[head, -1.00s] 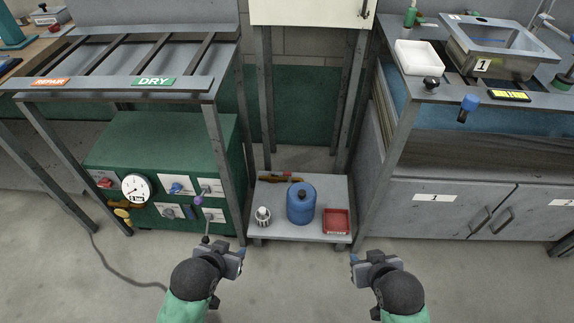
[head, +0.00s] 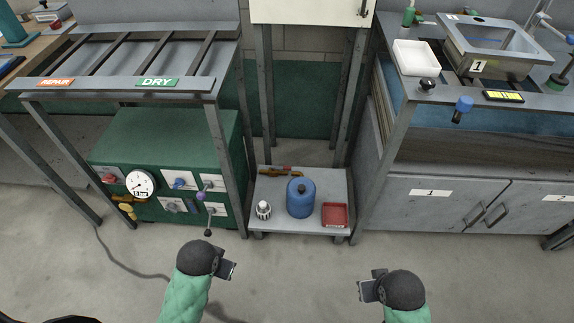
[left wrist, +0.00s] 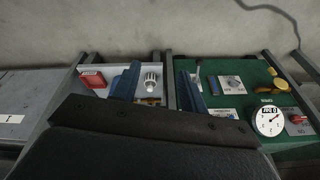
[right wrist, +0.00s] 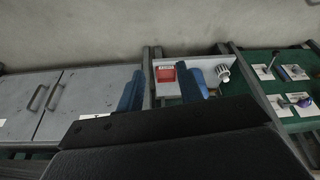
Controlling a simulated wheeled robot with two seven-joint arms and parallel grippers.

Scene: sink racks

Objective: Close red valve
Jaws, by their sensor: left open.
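A pressure gauge (head: 140,184) sits right beside the red valve, with yellow fittings (head: 127,212) below. Blue and purple handles (head: 201,195) are farther right. A low cart (head: 272,222) holds a blue canister (head: 300,198) and a red tray (head: 334,214). Steel legs (head: 105,195) flank the cabinet.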

